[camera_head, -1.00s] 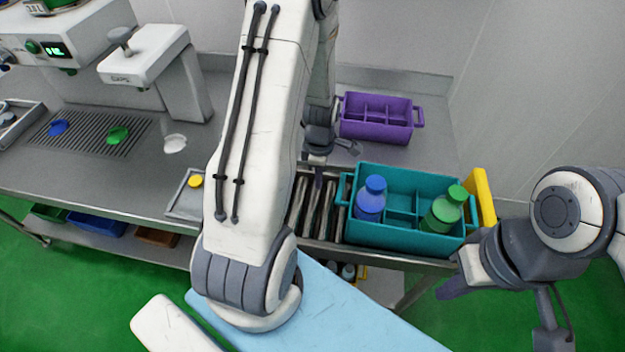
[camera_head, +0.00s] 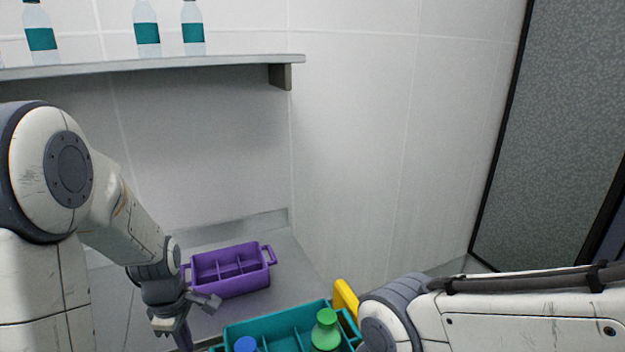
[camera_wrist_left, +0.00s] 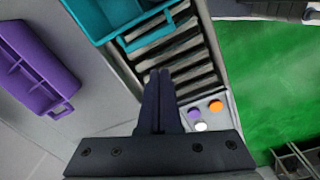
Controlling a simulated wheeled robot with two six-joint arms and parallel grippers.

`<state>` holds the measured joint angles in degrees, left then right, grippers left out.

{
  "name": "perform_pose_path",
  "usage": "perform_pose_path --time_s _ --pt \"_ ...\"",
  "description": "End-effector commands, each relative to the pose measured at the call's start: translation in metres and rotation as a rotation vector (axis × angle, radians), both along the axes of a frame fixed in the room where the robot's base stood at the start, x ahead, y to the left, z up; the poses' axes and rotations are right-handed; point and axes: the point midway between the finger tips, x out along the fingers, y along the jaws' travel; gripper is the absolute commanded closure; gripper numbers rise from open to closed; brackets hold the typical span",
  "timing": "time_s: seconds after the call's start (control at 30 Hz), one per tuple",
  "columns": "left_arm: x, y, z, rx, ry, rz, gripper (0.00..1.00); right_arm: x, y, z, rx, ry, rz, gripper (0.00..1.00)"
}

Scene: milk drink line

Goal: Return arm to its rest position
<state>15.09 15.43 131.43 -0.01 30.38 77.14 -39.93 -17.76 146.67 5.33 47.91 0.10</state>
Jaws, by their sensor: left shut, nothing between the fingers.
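My left gripper (camera_head: 182,338) hangs at the lower left of the head view, left of the teal crate and in front of the purple crate. In the left wrist view its two dark fingers (camera_wrist_left: 158,85) are together and empty, above the dark rollers (camera_wrist_left: 172,58). My right arm comes in from the right in the head view; its gripper is not visible there. The teal crate (camera_head: 285,325) holds a green bottle (camera_head: 326,332) and a blue-capped bottle (camera_head: 245,345), both cut off by the lower frame edge or partly hidden.
The purple crate (camera_head: 232,278) stands empty on the counter near the wall; it also shows in the left wrist view (camera_wrist_left: 35,75). A yellow piece (camera_head: 345,298) stands beside the teal crate. A wall shelf (camera_head: 150,67) with several bottles is above.

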Motion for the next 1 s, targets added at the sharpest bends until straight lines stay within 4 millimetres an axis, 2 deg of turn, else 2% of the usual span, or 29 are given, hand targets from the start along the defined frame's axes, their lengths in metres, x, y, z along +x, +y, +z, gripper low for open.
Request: perform_pose_path --time_s 0.1,0.3,0.5,0.53,0.67,0.83,1.0 --pt "-0.006 -0.026 0.010 0.034 -0.041 -0.399 1.00 0.000 0.000 0.000 0.000 0.000 0.000 1.00" --pt "-0.020 -0.060 0.021 0.116 -0.098 -1.049 1.00 0.000 0.000 0.000 0.000 0.000 0.000 1.00" --pt "-0.033 -0.084 0.028 0.202 -0.133 -1.539 1.00 0.000 0.000 0.000 0.000 0.000 0.000 1.00" --pt "-0.035 -0.087 0.028 0.216 -0.136 -1.605 1.00 0.000 0.000 0.000 0.000 0.000 0.000 1.00" --pt "-0.054 -0.132 0.038 0.173 -0.135 -1.757 1.00 0.000 0.000 -0.005 0.000 0.000 0.000 1.00" --pt "-0.100 -0.186 0.053 0.096 -0.116 -1.978 1.00 0.000 0.000 -0.011 0.000 0.000 0.000 1.00" --pt "-0.148 -0.215 0.066 0.028 -0.086 -2.165 1.00 0.000 0.000 -0.014 0.000 0.000 0.001 1.00"
